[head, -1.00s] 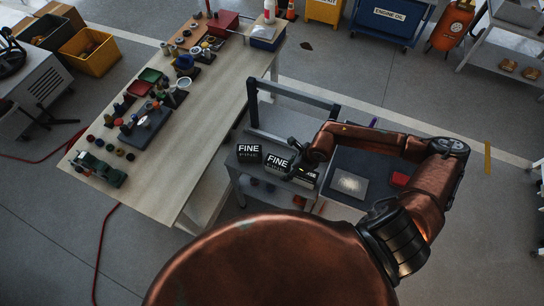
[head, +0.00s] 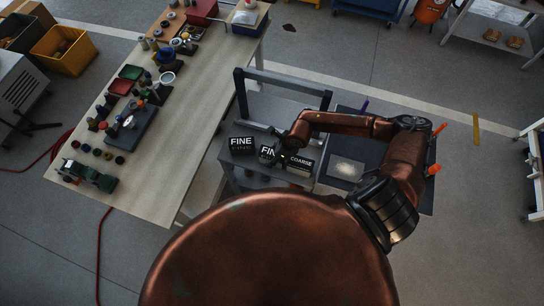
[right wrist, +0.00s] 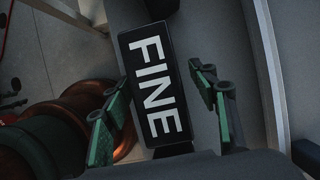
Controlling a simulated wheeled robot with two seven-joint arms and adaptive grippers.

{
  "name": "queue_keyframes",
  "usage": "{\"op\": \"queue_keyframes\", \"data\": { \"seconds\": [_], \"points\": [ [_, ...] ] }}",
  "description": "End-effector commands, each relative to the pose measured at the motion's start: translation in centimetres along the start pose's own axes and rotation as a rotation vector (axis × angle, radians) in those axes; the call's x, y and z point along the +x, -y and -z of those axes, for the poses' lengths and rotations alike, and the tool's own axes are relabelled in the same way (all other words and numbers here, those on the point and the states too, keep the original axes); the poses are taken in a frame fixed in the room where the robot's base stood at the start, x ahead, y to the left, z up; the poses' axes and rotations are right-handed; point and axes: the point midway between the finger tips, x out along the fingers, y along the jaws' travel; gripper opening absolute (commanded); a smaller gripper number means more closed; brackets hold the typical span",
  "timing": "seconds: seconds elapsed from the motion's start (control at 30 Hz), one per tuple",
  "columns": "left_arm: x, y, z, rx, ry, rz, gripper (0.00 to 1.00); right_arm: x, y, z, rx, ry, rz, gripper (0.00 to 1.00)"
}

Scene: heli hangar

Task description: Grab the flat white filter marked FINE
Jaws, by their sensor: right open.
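In the head view a black label with white FINE lettering (head: 242,143) shows on the grey cart. A second FINE label (head: 266,152) is partly covered by my right gripper (head: 281,153). A COARSE label (head: 301,162) is beside it. In the right wrist view my right gripper (right wrist: 160,78) is open, its green-padded fingers on either side of a FINE label (right wrist: 155,85). Whether the fingers touch it, I cannot tell. No white filter body can be made out at these labels. A flat pale panel (head: 346,169) lies on the dark mat at right. My left gripper is not in view.
The grey cart (head: 285,103) has a raised dark frame (head: 285,82) at its back. A long wooden workbench (head: 185,135) with many small parts stands to the left. The dark mat (head: 366,112) is right of the cart.

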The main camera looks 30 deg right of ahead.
Motion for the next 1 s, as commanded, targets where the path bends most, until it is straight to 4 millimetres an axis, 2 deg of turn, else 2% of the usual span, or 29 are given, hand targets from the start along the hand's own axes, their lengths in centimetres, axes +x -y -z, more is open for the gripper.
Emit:
{"op": "queue_keyframes", "data": {
  "seconds": [0.13, 0.3, 1.0],
  "points": [
    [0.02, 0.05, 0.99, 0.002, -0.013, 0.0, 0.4, 0.45, 0.06, 0.08, 0.001, 0.0, 0.001, 0.54],
    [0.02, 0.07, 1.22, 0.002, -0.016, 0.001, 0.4, 0.41, 0.06, 0.07, 0.001, 0.0, 0.001, 0.52],
    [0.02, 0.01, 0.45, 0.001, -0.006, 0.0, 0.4, 0.38, 0.07, 0.05, 0.001, 0.0, 0.001, 0.04]
  ]
}}
